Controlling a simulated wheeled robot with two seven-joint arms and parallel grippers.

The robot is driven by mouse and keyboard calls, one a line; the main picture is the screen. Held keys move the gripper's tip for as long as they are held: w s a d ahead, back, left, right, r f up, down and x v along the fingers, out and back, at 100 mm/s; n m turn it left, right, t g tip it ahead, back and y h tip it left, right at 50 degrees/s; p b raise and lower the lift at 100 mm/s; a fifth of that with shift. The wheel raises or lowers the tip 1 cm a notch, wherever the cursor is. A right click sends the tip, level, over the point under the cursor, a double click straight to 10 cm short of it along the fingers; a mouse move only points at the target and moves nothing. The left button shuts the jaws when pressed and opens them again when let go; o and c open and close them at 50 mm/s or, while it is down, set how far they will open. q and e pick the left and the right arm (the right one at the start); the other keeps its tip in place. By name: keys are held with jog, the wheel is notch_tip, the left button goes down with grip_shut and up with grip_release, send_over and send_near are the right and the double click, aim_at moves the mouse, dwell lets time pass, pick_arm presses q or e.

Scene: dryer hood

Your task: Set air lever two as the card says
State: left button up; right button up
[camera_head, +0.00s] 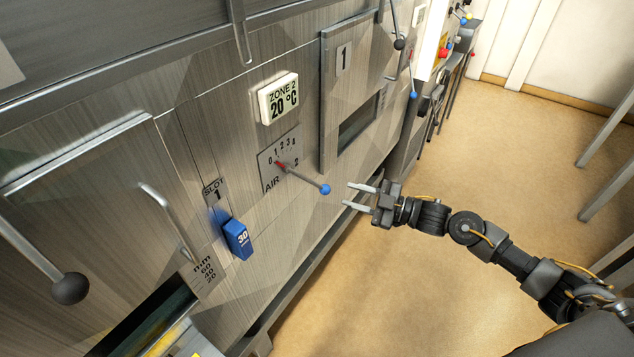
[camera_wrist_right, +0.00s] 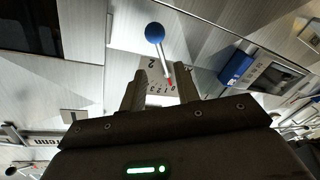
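Air lever two is a thin rod with a blue ball (camera_head: 325,189) on a grey plate marked AIR 2 (camera_head: 268,178). Its scale runs 0 to 4, and the red pointer (camera_head: 280,164) is at the low end near 0 and 1; I cannot tell the exact mark. My right gripper (camera_head: 347,196) is open and empty, with its fingertips just right of the ball, apart from it. In the right wrist view the ball (camera_wrist_right: 154,33) is beyond the spread fingers (camera_wrist_right: 175,83). No card is readable in these frames. My left gripper is not in view.
A ZONE 2 display (camera_head: 278,98) reads 20 °C. A blue slider (camera_head: 238,239) marked 30 is at slot 1. A black-knobbed lever (camera_head: 70,288) is lower left. Door 1 (camera_head: 343,100) is right of the plate.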

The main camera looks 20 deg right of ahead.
aim_at(319, 185)
jog(key=shift+p+x, duration=1.7)
jog(key=shift+x, duration=3.65)
jog(key=shift+d, duration=0.1)
jog(key=shift+c, duration=0.3)
grip_shut()
